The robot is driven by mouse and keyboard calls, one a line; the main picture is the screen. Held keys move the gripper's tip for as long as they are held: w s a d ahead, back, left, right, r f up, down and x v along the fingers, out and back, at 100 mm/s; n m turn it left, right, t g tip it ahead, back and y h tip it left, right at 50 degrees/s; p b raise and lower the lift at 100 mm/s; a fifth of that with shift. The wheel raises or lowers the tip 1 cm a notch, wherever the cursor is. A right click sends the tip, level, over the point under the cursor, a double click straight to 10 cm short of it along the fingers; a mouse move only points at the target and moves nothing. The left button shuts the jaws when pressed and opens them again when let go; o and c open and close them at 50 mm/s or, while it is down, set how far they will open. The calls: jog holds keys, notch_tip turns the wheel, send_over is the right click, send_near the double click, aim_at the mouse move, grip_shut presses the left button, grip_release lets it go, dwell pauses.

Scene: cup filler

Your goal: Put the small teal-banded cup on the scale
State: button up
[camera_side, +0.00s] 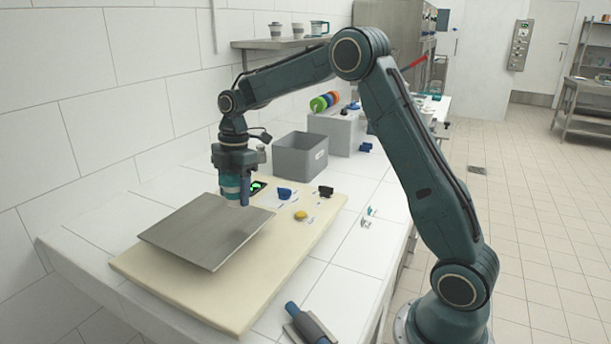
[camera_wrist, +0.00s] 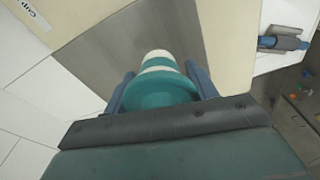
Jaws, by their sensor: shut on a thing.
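The small cup (camera_side: 230,184) with teal and white bands is between the fingers of my gripper (camera_side: 237,192). In the wrist view the cup (camera_wrist: 159,72) sits between two blue-grey fingers (camera_wrist: 160,90), which are shut on it from both sides. The scale has a flat square steel plate (camera_side: 205,232), also seen below the cup in the wrist view (camera_wrist: 120,48). In the side view the cup is at the plate's far edge. I cannot tell whether its base touches the plate. The scale's lit green display (camera_side: 257,187) is just behind.
The scale stands on a cream board (camera_side: 190,298). Blue, black and yellow small items (camera_side: 300,215) lie right of the plate. A grey bin (camera_side: 299,156) stands behind. A blue-grey tool (camera_side: 305,324) lies at the front. The tiled wall is close on the left.

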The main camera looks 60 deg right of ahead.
aim_at(236, 205)
jog(key=shift+f, duration=2.1)
jog(key=shift+f, duration=0.15)
jog(key=o, duration=1)
jog(key=r, duration=0.3)
jog(key=d+r, duration=0.1)
jog(key=r, duration=0.7)
jog(key=shift+s+d+r, duration=0.1)
jog(key=shift+d, duration=0.05)
jog(key=shift+r, duration=0.5)
